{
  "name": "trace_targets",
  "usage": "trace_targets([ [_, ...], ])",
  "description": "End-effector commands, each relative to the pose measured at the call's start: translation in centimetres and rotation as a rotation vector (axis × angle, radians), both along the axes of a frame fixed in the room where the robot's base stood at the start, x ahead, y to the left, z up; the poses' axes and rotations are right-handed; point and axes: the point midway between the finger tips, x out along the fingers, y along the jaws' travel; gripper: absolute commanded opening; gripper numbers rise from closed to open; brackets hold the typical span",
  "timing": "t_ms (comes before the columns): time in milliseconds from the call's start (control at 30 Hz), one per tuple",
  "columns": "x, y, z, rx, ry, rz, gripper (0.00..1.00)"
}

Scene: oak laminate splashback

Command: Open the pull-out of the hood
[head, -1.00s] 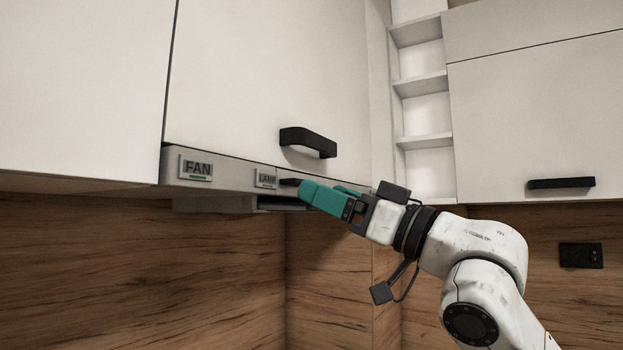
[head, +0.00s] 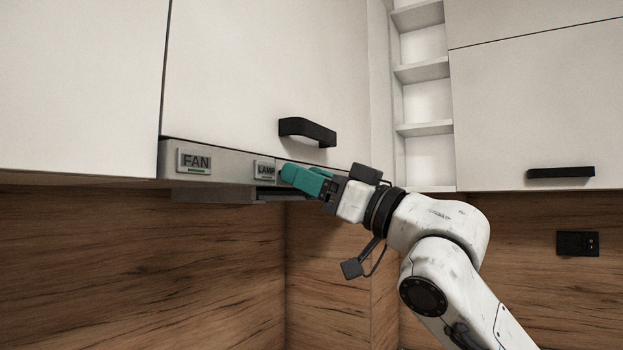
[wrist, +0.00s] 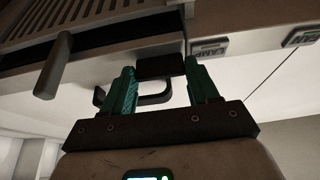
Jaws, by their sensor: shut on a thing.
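The hood's grey front strip (head: 230,167) runs under the white cabinet door, with a FAN label (head: 195,161) and a LAMP label (head: 265,170). The LAMP label also shows in the wrist view (wrist: 208,46). My gripper (head: 286,174) has its green fingers at the strip, just right of the LAMP label. In the wrist view my gripper (wrist: 162,76) is shut on a dark block-shaped handle (wrist: 160,66), with one finger on each side. In the head view the fingers hide this handle. I cannot tell whether the pull-out has come forward.
A black door handle (head: 307,131) sits just above my gripper. Another black handle (head: 561,172) is on the right cabinet. Open shelves (head: 421,72) stand between. The wooden splashback (head: 140,260) lies below, with a dark socket (head: 578,244). A grey grille (wrist: 60,25) shows in the wrist view.

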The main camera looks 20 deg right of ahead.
Motion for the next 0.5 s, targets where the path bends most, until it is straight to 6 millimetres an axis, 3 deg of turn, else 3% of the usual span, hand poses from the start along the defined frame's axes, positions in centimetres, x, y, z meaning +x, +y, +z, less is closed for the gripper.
trace_targets([
  [67,-0.01,-0.01,0.00,0.000,0.000,0.000,0.46],
  [500,-0.01,-0.02,-0.01,0.000,0.000,0.000,0.05],
])
